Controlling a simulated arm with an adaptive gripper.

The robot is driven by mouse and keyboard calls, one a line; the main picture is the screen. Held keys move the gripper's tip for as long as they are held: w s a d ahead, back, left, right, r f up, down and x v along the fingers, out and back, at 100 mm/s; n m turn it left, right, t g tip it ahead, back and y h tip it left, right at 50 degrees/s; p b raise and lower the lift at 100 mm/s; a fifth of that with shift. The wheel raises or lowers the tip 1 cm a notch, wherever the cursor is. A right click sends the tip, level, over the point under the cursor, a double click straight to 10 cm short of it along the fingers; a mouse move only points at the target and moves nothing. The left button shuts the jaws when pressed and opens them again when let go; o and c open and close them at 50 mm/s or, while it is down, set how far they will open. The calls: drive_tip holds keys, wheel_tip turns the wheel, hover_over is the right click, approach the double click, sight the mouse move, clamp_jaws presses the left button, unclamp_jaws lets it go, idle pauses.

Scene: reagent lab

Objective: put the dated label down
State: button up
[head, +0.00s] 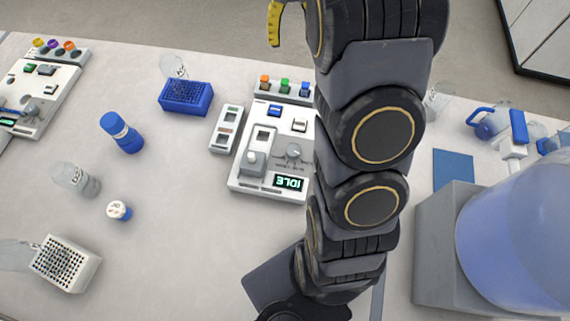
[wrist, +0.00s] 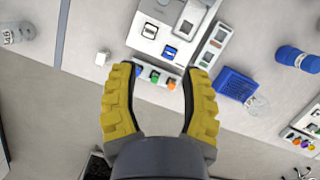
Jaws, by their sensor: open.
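My gripper (wrist: 159,70) is open in the wrist view, with its two yellow fingers apart and nothing seen held between them. In the head view only one yellow finger (head: 274,22) shows at the top edge; the rest is cut off or behind my arm. I cannot make out a dated label for certain in either view. The fingers point at the edge of the white console, whose orange, green and blue row of knobs shows between them in the wrist view (wrist: 155,78). The console (head: 246,184) also shows in the head view, partly hidden by my arm.
A blue mat (head: 453,169) and a large blue vessel (head: 515,235) are right. Bench left of the console is partly clear.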

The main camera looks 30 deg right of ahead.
drive_tip(key=s+a+r+n, duration=0.1)
drive_tip(key=s+a+n, duration=0.1)
drive_tip(key=s+a, duration=0.5)
drive_tip(key=s+a+r+n+t+h, duration=0.1)
drive_tip(key=s+a+n, duration=0.2)
drive_tip(key=s+a, duration=0.5)
drive_tip(key=s, duration=0.6)
drive_tip(key=shift+a+r+h, duration=0.15)
drive_tip(key=shift+r+h, duration=0.15)
